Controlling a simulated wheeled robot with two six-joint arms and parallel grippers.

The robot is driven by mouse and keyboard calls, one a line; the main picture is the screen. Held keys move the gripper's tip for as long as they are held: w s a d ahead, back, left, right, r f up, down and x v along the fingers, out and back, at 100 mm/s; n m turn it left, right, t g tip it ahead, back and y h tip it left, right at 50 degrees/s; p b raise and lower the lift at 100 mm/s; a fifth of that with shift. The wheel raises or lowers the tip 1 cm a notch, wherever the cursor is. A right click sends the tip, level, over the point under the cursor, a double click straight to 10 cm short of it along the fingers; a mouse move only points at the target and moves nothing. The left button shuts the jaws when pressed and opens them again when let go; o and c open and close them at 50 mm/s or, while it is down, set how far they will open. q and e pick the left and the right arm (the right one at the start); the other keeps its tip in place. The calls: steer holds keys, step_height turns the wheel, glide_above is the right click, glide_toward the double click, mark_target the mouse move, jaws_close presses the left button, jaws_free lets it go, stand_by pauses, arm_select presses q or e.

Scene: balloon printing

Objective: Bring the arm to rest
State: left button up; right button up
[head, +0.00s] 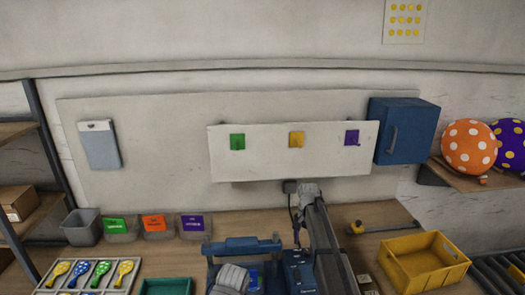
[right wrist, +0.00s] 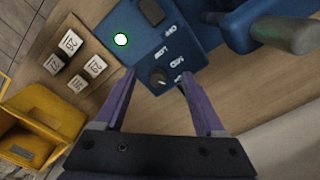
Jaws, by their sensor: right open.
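My right gripper (right wrist: 157,78) shows in the right wrist view, with its two purple fingers spread apart and nothing between them. It is over the blue control panel (right wrist: 205,35) of the machine. A round dark knob (right wrist: 159,77) appears between the fingertips in that view; I cannot tell whether they touch it. A small green light (right wrist: 121,40) is lit on the panel. In the head view my right arm (head: 328,245) reaches up from the bottom, beside the blue machine (head: 243,247). My left gripper is in neither view.
Small number blocks (right wrist: 95,66) and a yellow crate (head: 425,262) are right of my arm in the head view. A balloon tray (head: 50,288), grey bin (head: 82,227) and green tray (head: 166,286) are on the left. A blue cabinet (head: 403,130) hangs behind.

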steer(key=s+a+f+n+b, duration=0.1)
steer(key=s+a+n, duration=0.3)
steer(key=s, duration=0.7)
steer(key=s+a+f+n+b, duration=0.2)
steer(key=s+a+n, duration=0.2)
steer(key=s, duration=0.7)
steer(key=s+a+f+n+h+b, duration=0.1)
steer(key=s+a+n, duration=0.3)
steer(key=s, duration=0.7)
steer(key=shift+s+a+f+b, duration=0.25)
steer(key=shift+a+f+b, duration=0.4)
steer(key=shift+a, duration=0.55)
